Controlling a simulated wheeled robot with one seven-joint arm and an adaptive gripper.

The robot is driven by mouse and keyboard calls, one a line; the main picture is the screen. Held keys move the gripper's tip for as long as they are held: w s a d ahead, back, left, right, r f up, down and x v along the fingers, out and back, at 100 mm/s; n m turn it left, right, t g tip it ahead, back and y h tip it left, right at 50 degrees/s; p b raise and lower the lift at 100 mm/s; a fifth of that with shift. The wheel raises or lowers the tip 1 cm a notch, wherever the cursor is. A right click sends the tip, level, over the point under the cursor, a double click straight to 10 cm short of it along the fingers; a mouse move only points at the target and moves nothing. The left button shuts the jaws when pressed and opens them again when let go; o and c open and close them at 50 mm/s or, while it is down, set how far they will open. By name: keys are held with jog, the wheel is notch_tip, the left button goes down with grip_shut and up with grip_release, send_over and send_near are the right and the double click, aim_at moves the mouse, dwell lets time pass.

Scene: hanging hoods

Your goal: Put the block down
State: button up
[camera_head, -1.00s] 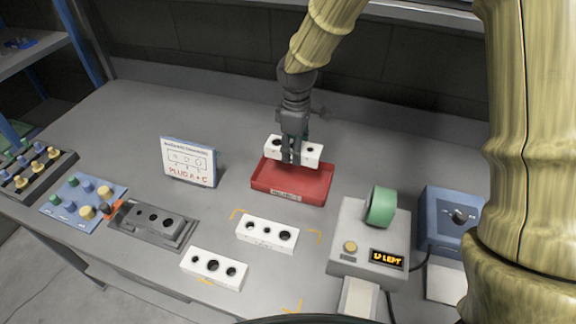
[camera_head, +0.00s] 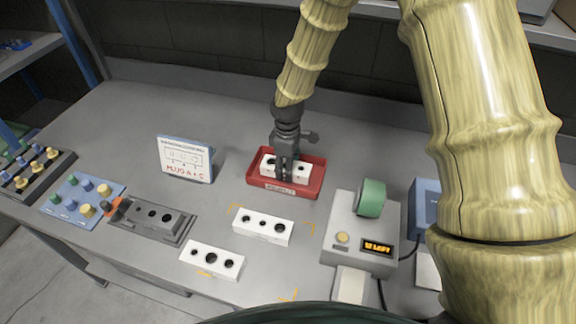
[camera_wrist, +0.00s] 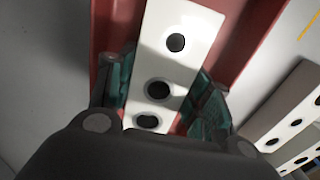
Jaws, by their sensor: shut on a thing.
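A white block (camera_head: 300,170) with dark round holes is in the red tray (camera_head: 318,183), inside its walls in the head view. My gripper (camera_head: 283,176) points down over the tray and is shut across the block's middle. In the wrist view the green finger pads of my gripper (camera_wrist: 160,95) lie on both sides of the white block (camera_wrist: 180,25), with the red tray (camera_wrist: 240,60) around and below it. I cannot tell whether the block's underside touches the tray floor.
Two more white blocks, one nearer the tray (camera_head: 263,227) and one in front (camera_head: 212,260), lie on the grey table. A grey fixture (camera_head: 152,215), a sign (camera_head: 185,160) and a blue plug board (camera_head: 85,195) stand left. A grey machine with a green roll (camera_head: 370,198) stands right.

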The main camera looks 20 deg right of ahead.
jog(key=shift+f, duration=0.1)
jog(key=shift+s, duration=0.2)
jog(key=shift+w, duration=0.1)
jog(key=o, duration=1.5)
notch_tip(320, 180, up, 12)
jog(key=b, duration=0.2)
jog(key=shift+b, duration=0.4)
jog(key=shift+d, duration=0.15)
